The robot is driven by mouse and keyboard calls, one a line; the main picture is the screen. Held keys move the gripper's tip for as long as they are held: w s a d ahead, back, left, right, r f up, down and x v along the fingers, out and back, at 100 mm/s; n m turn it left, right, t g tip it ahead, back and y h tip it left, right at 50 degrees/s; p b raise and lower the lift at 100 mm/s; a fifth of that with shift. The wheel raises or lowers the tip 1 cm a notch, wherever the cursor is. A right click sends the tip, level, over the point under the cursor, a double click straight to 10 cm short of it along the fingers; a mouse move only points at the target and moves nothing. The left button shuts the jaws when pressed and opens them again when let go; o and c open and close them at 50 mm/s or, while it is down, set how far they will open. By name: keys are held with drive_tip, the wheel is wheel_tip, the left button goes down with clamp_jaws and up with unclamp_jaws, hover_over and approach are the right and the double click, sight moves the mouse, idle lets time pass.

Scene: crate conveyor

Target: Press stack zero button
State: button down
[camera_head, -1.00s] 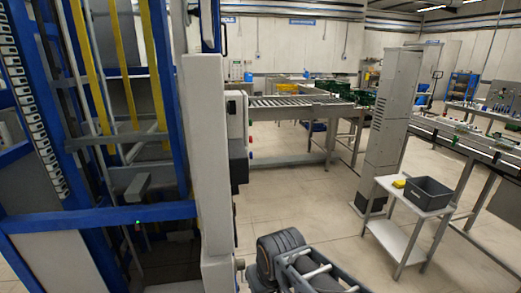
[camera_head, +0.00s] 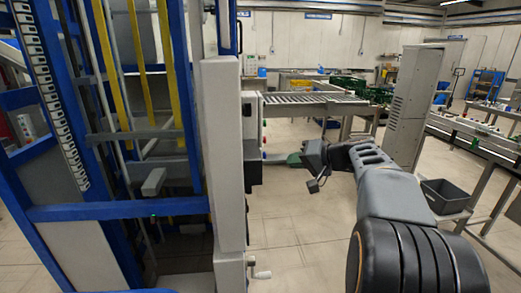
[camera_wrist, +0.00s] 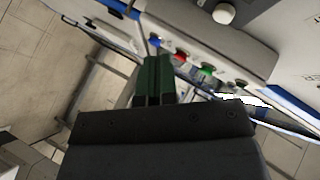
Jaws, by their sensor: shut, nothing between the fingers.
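My gripper (camera_head: 294,159) is shut and empty, its dark green fingers pointing left towards the machine's side. In the wrist view the shut fingers (camera_wrist: 153,80) point up at a light control panel with a row of buttons. The fingertips appear just below the dark and red buttons; I see no clear contact. Labels are unreadable, so I cannot tell which is stack zero. In the head view the panel is mostly edge-on.
A tall grey machine post (camera_head: 224,150) with blue and yellow framing stands on the left. A roller conveyor (camera_head: 310,104) is behind my gripper. A dark grey crate (camera_head: 444,196) and a grey cabinet (camera_head: 410,95) stand to the right. The floor between is open.

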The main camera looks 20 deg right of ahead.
drive_tip(key=d+r+t, duration=0.1)
drive_tip(key=d, duration=0.1)
drive_tip(key=w+d+r+t, duration=0.1)
drive_tip(key=d+r, duration=0.1)
drive_tip(key=shift+w, duration=0.1)
drive_tip(key=w+a, duration=0.1)
drive_tip(key=a, duration=0.7)
drive_tip(key=shift+w+a, duration=0.25)
drive_tip(key=shift+w, duration=0.1)
drive_tip(key=shift+a, duration=0.2)
idle(2.1)
drive_tip(key=shift+a+b, duration=0.25)
drive_tip(key=shift+b, duration=0.25)
